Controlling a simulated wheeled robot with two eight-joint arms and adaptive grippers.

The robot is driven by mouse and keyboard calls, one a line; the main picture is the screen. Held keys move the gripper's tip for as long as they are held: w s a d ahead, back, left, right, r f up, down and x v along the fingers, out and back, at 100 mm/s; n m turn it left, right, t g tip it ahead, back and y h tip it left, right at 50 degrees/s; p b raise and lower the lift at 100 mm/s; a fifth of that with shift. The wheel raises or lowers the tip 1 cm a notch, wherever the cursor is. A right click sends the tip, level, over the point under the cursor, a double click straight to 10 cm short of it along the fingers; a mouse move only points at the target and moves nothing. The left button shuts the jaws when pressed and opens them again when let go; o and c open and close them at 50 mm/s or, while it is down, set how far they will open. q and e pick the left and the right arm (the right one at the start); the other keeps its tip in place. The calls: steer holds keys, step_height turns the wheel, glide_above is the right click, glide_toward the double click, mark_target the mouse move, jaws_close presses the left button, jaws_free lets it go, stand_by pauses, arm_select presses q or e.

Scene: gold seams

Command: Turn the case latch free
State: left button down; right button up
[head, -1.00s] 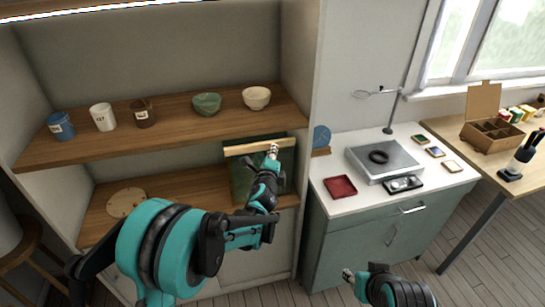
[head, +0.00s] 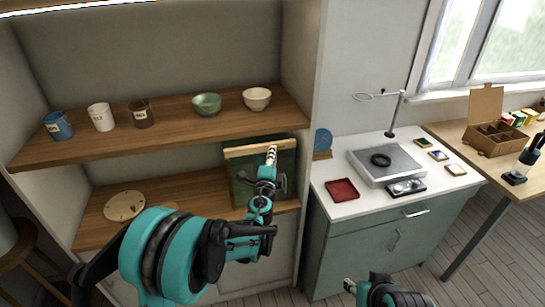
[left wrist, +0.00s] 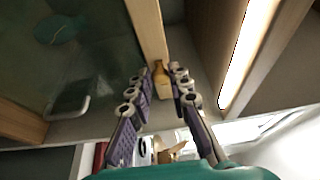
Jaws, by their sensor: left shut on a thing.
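The case (head: 240,182) is a dark green, glass-fronted box with a pale wooden top rail, standing on the lower shelf at the right. My left gripper (head: 271,155) is at the upper right of its front, by the rail. In the left wrist view, the small brass-coloured latch (left wrist: 161,70) lies between the fingertips of my left gripper (left wrist: 162,82), against the wooden frame. The gripper is shut on it. In the head view the fingers hide the latch. My right gripper (head: 349,286) shows only partly at the bottom, away from the case; its jaw state is unclear.
Cups and bowls, among them a green bowl (head: 207,104), stand on the upper shelf (head: 175,133) above the case. A pale wooden disc (head: 125,205) lies on the lower shelf. A white counter (head: 345,213) at the right carries a red tray (head: 341,190) and a metal plate device (head: 386,165).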

arm_select(q)
steer(key=c, duration=1.4)
jaws_free()
steer(key=s, duration=1.2)
steer(key=shift+a, duration=0.3)
